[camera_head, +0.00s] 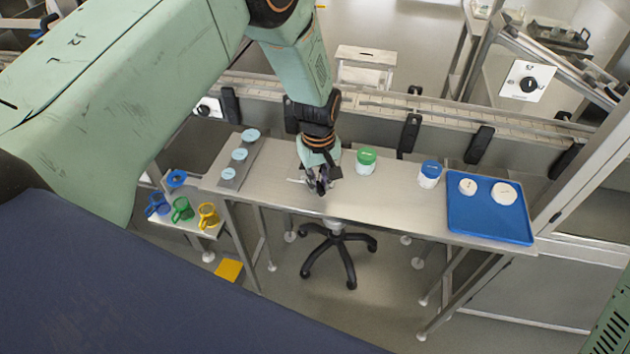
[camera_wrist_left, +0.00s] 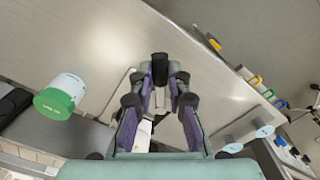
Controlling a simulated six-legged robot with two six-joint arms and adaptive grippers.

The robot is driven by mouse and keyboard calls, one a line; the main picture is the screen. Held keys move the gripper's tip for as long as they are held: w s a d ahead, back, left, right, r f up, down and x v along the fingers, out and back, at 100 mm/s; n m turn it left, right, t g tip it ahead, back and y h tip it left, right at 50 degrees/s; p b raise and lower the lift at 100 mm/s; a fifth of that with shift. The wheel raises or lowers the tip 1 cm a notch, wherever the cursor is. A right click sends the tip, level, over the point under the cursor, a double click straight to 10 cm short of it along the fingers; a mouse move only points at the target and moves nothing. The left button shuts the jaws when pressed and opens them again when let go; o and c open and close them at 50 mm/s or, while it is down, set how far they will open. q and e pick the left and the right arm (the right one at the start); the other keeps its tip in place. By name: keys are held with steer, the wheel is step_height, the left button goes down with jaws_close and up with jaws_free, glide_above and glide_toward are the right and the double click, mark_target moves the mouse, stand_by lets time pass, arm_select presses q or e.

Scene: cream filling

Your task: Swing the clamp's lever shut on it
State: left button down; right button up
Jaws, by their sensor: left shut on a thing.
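My left gripper (camera_head: 322,186) is over the middle of the steel table, shut on the clamp's lever. In the left wrist view the purple fingers of the left gripper (camera_wrist_left: 160,92) close around a dark upright piece, which looks like the black grip of the lever (camera_wrist_left: 160,66). Pale metal parts of the clamp show between and below the fingers. The fingers hide most of the clamp, so I cannot tell the lever's angle or what lies under it. My right gripper is not in view.
A green-lidded jar (camera_head: 366,160) stands just right of the gripper; a blue-lidded jar (camera_head: 430,173) is farther right, beside a blue tray (camera_head: 490,230) with white round pieces. A rack with light-blue discs (camera_head: 240,155) is at left. Coloured jugs (camera_head: 182,209) stand on a lower side table.

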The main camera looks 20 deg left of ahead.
mark_target(318, 186)
arm_select(q)
steer(key=shift+w+r, duration=0.15)
steer(key=c, duration=1.3)
jaws_free()
step_height(318, 186, up, 12)
steer(key=shift+s, duration=0.2)
steer(key=shift+a, duration=0.1)
steer(key=s+f+m, duration=0.2)
steer(key=s+f, duration=0.7)
steer(key=f, duration=0.1)
steer(key=s+a+f+m, duration=0.1)
steer(key=s+f+m, duration=0.25)
steer(key=s, duration=0.95)
steer(key=s+a+f+m, duration=0.1)
steer(key=s+f+m, duration=0.3)
steer(key=s, duration=0.9)
step_height(318, 186, down, 18)
steer(key=b, duration=1.8)
steer(key=shift+d+n, duration=0.15)
steer(key=shift+n, duration=0.3)
